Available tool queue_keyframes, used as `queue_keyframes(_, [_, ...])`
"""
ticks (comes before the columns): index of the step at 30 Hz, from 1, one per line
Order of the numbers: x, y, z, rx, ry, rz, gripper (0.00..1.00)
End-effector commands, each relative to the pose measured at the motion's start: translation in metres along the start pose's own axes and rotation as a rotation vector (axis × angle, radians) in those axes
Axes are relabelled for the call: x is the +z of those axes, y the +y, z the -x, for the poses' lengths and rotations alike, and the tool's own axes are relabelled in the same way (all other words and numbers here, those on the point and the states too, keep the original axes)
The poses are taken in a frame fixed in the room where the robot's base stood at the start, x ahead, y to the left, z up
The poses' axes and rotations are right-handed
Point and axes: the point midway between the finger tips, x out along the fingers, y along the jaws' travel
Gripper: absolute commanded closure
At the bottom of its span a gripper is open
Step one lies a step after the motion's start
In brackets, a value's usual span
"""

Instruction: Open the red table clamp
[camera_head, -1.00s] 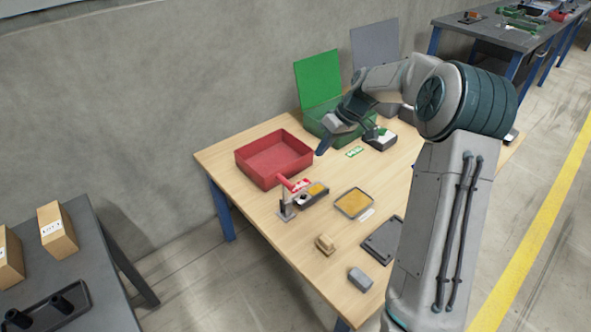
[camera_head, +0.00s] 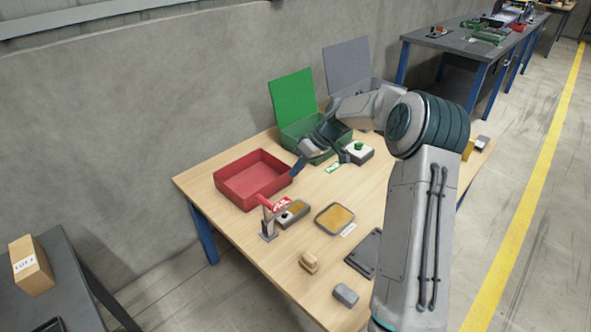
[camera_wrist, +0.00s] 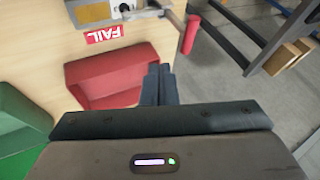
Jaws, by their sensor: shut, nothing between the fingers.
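The red table clamp shows a red handle (camera_head: 266,202) and a grey metal base (camera_head: 268,230) near the table's left edge, just in front of the red bin. In the wrist view its red handle (camera_wrist: 190,36) lies at the upper right, at the end of a metal bar. My gripper (camera_head: 298,168) is above the right side of the red bin, behind the clamp and apart from it. Its fingers (camera_wrist: 158,82) are shut together and empty. They cover part of the red bin in the wrist view.
The red bin (camera_head: 219,188) stands behind the clamp, beside a FAIL label (camera_wrist: 104,35). An open green bin (camera_head: 290,136) stands farther back. A tray (camera_head: 319,222) and small blocks lie toward the front.

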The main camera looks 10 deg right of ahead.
Motion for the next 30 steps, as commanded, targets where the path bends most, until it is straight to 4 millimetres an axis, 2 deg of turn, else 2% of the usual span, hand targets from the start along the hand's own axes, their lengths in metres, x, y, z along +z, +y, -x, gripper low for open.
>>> queue_keyframes(1, [0.001, -0.001, -0.013, -0.005, -0.003, 0.000, 1.00])
queue_keyframes(9, [0.001, -0.001, -0.071, -0.004, -0.003, 0.000, 1.00])
queue_keyframes(12, [0.001, -0.015, -0.077, -0.002, -0.002, 0.002, 1.00])
queue_keyframes(18, [0.003, -0.030, -0.089, -0.002, -0.001, 0.000, 1.00])
queue_keyframes(30, [0.003, -0.033, -0.091, 0.000, 0.000, 0.000, 1.00])
